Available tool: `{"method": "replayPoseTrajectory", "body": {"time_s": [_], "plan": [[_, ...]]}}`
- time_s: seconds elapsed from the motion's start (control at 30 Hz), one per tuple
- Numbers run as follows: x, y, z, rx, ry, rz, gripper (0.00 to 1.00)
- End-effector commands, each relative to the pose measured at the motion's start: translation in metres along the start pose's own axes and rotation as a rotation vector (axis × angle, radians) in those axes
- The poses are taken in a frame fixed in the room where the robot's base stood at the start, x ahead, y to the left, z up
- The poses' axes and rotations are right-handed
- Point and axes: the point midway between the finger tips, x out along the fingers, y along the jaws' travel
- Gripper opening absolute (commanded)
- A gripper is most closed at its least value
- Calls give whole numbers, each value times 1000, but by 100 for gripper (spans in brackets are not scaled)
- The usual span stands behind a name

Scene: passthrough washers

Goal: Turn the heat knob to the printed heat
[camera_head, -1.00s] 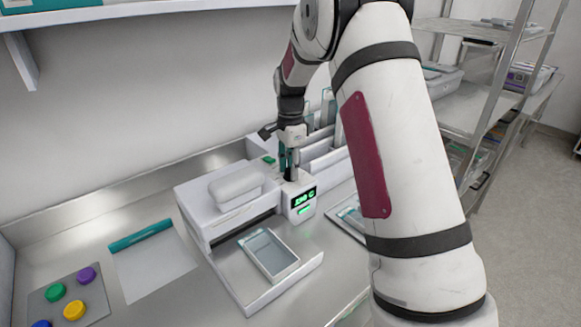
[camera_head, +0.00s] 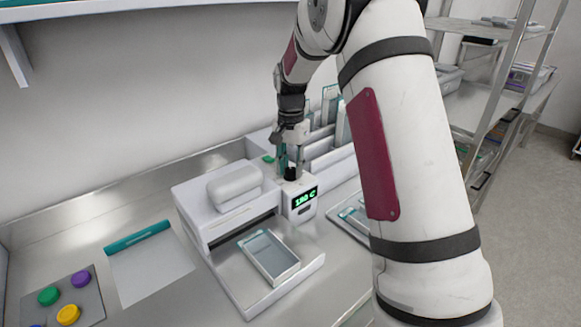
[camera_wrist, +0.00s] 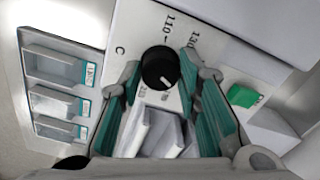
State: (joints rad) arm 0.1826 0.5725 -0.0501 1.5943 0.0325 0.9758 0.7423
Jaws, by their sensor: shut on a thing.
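The black round heat knob (camera_wrist: 160,67) stands on a white panel in the wrist view. Printed numbers 110 and 130 show above it; those below are partly hidden and hard to read. A pale pointer mark shows near the knob's lower right. My gripper (camera_wrist: 161,74) has its fingers on both sides of the knob and is shut on it. In the head view, my gripper (camera_head: 290,168) reaches down onto the top of the white sealing machine (camera_head: 205,215). The machine's green display (camera_head: 304,198) seems to read 130 C or 180 C. I see no readable printed heat.
A tray with a pouch (camera_head: 269,257) lies before the machine. A green button (camera_wrist: 243,96) sits right of the knob. A white sheet with a teal strip (camera_head: 150,270) and a pad with coloured buttons (camera_head: 88,300) lie at left. Racks stand behind.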

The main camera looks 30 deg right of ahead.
Motion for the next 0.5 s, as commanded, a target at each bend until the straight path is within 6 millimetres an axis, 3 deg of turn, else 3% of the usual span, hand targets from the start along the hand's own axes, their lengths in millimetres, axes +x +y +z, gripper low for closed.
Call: {"method": "replayPoseTrajectory", "body": {"time_s": [0.5], "plan": [[0,-1,0,-78,0,-2,3]]}}
